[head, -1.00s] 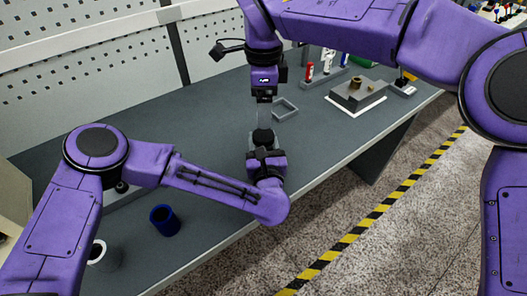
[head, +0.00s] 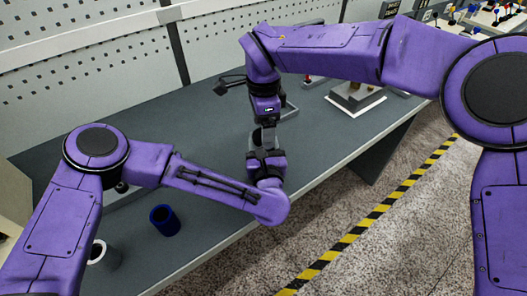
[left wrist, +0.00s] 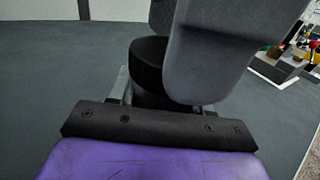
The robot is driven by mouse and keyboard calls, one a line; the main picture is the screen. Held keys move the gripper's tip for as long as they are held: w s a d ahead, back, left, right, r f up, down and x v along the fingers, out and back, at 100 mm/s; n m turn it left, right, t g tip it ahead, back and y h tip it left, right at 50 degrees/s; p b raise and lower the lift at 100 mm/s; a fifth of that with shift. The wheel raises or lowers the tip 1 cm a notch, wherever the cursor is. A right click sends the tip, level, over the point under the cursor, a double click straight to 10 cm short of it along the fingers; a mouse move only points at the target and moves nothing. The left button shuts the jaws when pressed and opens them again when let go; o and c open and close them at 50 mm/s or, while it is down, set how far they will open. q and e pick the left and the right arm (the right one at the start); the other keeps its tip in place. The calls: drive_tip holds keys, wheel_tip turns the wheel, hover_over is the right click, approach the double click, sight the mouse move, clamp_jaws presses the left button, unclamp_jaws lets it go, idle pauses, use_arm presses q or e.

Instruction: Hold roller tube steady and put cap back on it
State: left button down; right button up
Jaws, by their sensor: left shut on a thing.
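The roller tube shows as a dark upright cylinder (left wrist: 148,65) in the left wrist view, with a wider black upper part over a narrower neck. My left gripper (head: 262,150) is shut on it from the front, above the table. My right gripper (head: 265,120) points down from above, right over the tube. Its grey finger (left wrist: 205,55) stands large beside the black part in the left wrist view and hides part of it. I cannot make out a separate cap, nor whether the right gripper is open or shut.
A blue cup (head: 165,220) and a pale hollow cylinder (head: 105,256) stand at the front left. A small grey tray (head: 290,110) lies behind my right gripper. A block fixture (head: 355,97) is farther right.

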drive_tip(key=shift+f, duration=0.7)
drive_tip(key=c, duration=1.1)
drive_tip(key=m, duration=2.5)
drive_tip(key=shift+m, duration=0.4)
